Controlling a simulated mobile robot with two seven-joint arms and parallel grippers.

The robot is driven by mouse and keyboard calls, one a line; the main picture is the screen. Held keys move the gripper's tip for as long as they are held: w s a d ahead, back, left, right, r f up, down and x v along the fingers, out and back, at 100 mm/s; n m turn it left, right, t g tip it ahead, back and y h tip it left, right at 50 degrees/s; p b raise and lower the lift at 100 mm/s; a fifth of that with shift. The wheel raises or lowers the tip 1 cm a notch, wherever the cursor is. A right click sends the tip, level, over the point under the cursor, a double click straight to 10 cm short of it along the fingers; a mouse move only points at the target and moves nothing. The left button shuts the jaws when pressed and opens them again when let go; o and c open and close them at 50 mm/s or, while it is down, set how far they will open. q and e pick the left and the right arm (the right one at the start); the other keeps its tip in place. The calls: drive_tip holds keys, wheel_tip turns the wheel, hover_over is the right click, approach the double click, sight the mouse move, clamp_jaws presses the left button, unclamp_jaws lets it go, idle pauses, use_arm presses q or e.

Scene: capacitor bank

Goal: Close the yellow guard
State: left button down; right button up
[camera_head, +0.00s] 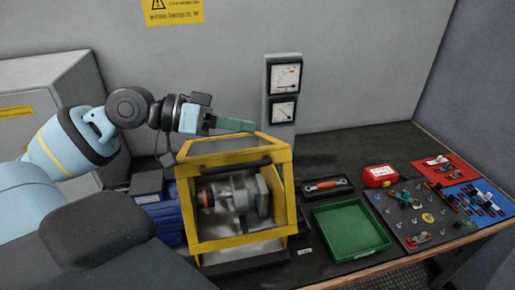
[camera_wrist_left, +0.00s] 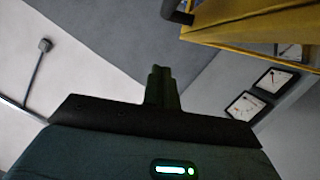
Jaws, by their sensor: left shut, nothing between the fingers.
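The yellow guard (camera_head: 187,213) is a yellow frame with clear panels around a grey and silver machine part (camera_head: 240,197). A black bar handle (camera_head: 222,171) runs across the upper front edge of its frame. My left gripper (camera_head: 236,125) is shut and empty, with green fingers, and appears above the back of the guard's top. In the left wrist view the shut fingers (camera_wrist_left: 161,88) point up with nothing between them. The guard (camera_wrist_left: 250,25) fills the upper right there, apart from the fingers in the picture. My right gripper is not in view.
A blue motor (camera_head: 161,215) sits left of the guard. Two gauges on a post (camera_head: 281,103) stand behind it. To the right are a wrench in a black tray (camera_head: 327,186), a green tray (camera_head: 350,230), a red box (camera_head: 380,176) and boards with small parts (camera_head: 422,217).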

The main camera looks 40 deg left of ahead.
sight(255, 173)
use_arm(q)
drive_tip(key=shift+f+b+x, duration=0.2)
drive_tip(key=shift+b+x, duration=0.35)
drive_tip(key=shift+x, duration=0.95)
drive_tip(key=shift+s+d+f, duration=0.2)
drive_tip(key=shift+s+f, duration=0.25)
drive_tip(key=shift+f, duration=0.2)
drive_tip(key=shift+s+d+f+p, duration=0.15)
drive_tip(key=shift+f, duration=0.3)
drive_tip(key=shift+s+d+f+p, duration=0.1)
drive_tip(key=shift+s+f+p, duration=0.05)
drive_tip(key=shift+f, duration=0.3)
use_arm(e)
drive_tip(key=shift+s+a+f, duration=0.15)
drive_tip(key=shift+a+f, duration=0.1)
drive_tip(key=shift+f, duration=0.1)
use_arm(q)
drive_tip(key=shift+f, duration=0.1)
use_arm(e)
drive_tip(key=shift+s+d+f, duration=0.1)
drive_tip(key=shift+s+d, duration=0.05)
